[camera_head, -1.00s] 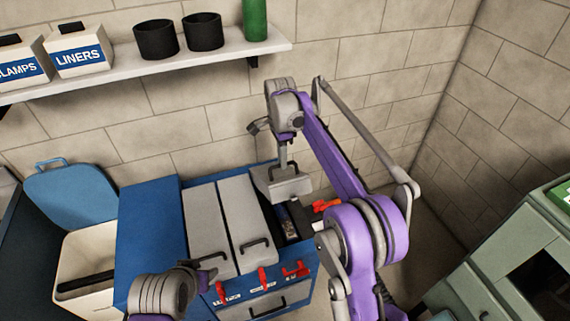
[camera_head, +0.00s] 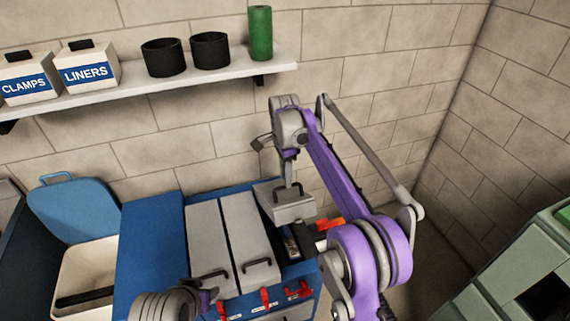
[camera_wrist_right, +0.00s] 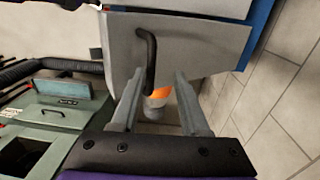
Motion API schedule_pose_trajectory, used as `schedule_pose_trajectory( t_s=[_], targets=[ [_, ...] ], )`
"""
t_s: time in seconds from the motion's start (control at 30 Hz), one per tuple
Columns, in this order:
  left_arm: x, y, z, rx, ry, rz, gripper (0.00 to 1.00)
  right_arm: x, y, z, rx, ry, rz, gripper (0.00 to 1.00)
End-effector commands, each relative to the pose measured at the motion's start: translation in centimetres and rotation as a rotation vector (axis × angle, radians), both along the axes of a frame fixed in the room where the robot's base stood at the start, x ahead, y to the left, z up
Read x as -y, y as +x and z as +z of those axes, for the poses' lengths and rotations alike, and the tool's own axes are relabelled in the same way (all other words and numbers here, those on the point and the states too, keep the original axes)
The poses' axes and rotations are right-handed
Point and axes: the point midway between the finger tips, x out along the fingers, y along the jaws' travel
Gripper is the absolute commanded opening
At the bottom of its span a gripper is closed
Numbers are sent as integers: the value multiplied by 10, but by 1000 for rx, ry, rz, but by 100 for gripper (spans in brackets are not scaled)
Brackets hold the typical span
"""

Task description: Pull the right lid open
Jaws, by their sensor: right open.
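The right lid (camera_head: 286,208) of the blue cabinet is a grey panel. It stands raised at the back of the right compartment (camera_head: 291,243), whose dark inside shows. My right gripper (camera_wrist_right: 160,82) is open; in the wrist view the lid's black handle (camera_wrist_right: 149,50) is just ahead of and between its fingertips, nearer the left one. Whether they touch is unclear. In the head view the right gripper (camera_head: 291,178) hangs above the lid. Two other grey lids, left (camera_head: 208,240) and middle (camera_head: 246,235), are down. My left gripper (camera_head: 200,297) is low by the left lid's front, its fingers unclear.
Red latches (camera_head: 266,298) line the cabinet front. An orange-red item (camera_head: 329,224) is right of the open compartment. A cream bin (camera_head: 85,275) with a raised blue lid (camera_head: 75,208) is left. A shelf (camera_head: 200,89) holds boxes and cups. Green cabinet (camera_head: 520,275) at right.

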Motion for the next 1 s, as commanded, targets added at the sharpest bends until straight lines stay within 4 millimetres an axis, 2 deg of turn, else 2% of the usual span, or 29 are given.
schedule_pose_trajectory(
  t_s=[0.23, 0.4, 0.7, 1.0],
  targets=[
    [0, 3, 5, 7, 0, 0, 50, -1, 3, 51, 2, 1, 0, 45],
    [0, 3, 5, 6, 0, 0, 50, -2, 5, 78, 2, 1, 1, 45],
    [0, 3, 4, 6, 0, 0, 50, -2, 5, 97, 2, 1, 1, 45],
    [0, 3, 4, 6, 0, 0, 50, -2, 5, 99, 2, 1, 1, 45]
  ],
)
